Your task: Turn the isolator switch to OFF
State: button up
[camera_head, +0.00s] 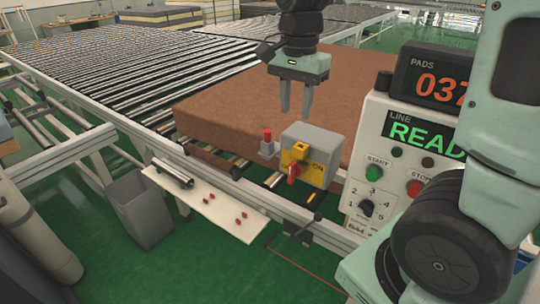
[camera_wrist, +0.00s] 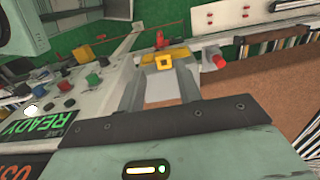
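The isolator switch is a grey box (camera_head: 315,143) with a yellow front plate, a red handle (camera_head: 292,172) and a yellow block above the handle. The word ON shows on the plate, beside the handle. In the wrist view the yellow part (camera_wrist: 178,55) and the red handle (camera_wrist: 160,40) lie just beyond my fingertips. My gripper (camera_head: 297,112) points down above and behind the box in the head view. Its two fingers are apart with nothing held between them. I see no contact with the switch.
A control panel (camera_head: 352,211) with lit displays and buttons stands right of the switch. A red-topped post (camera_head: 267,140) is close on its left. A brown mattress (camera_head: 215,100) lies behind on the roller conveyor (camera_head: 100,65). A white shelf (camera_head: 215,210) with red pieces is below left.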

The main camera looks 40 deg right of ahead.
aim_at(292, 163)
notch_tip(292, 163, down, 17)
jog(key=shift+f+p, duration=0.2)
jog(key=shift+p, duration=1)
jog(key=shift+c, duration=0.3)
grip_shut()
